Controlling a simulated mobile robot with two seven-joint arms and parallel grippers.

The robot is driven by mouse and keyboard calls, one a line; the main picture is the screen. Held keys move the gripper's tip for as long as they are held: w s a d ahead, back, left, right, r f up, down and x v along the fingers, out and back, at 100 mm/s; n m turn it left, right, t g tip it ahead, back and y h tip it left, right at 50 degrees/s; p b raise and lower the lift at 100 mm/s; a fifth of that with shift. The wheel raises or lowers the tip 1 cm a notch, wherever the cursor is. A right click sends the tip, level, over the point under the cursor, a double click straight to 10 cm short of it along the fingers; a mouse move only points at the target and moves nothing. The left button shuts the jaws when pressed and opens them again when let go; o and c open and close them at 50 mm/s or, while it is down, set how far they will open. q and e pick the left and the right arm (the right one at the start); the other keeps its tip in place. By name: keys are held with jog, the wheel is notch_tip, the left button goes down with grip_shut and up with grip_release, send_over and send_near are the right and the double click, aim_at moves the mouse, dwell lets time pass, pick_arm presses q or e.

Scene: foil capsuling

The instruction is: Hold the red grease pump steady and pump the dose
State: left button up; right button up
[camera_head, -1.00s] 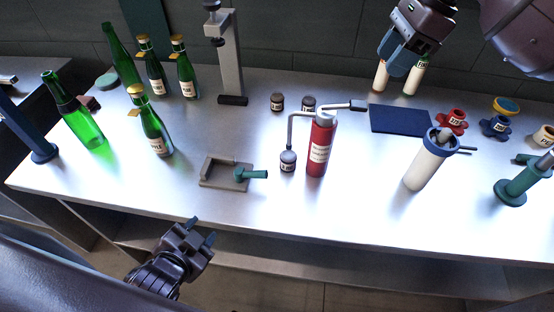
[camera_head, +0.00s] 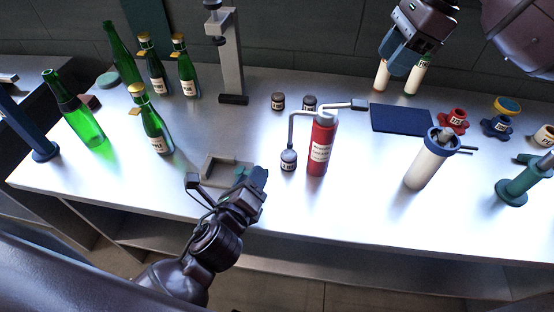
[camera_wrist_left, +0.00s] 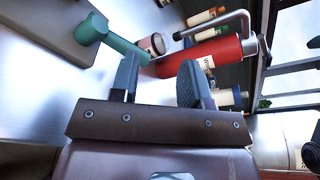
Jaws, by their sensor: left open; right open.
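The red grease pump (camera_head: 320,147) stands upright on the steel bench, with a grey spout bent down to its left and a lever handle (camera_head: 358,104) at its top right. The spout ends at a small dark jar (camera_head: 288,160). My left gripper (camera_head: 254,180) is open and empty, to the left of the pump and in front of the grey fixture. In the left wrist view the pump's red body (camera_wrist_left: 205,58) lies beyond the open fingers (camera_wrist_left: 158,82), apart from them. My right gripper (camera_head: 402,55) is open at the back right, near two small bottles.
A grey fixture (camera_head: 208,168) with a green handle (camera_wrist_left: 120,42) sits beside my left gripper. Green bottles (camera_head: 152,125) stand at left. A white canister with a blue collar (camera_head: 428,165) and a blue mat (camera_head: 402,118) are right of the pump. The bench front before the pump is clear.

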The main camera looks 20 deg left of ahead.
aim_at(290, 135)
pick_arm(q)
jog(key=w+d+r+m, duration=0.1)
jog(key=w+d+m, duration=0.1)
jog(key=w, duration=0.3)
jog(key=w+d+r+m+t, duration=0.1)
jog(key=w+m, duration=0.4)
jog(key=w+d+m+h, duration=0.1)
jog(key=w+d+m, duration=0.1)
jog(key=w, duration=0.3)
jog(key=shift+d+r+m+t, duration=0.3)
jog(key=shift+r+m+t, duration=0.1)
jog(key=shift+m, duration=0.3)
grip_shut()
dwell(0.8)
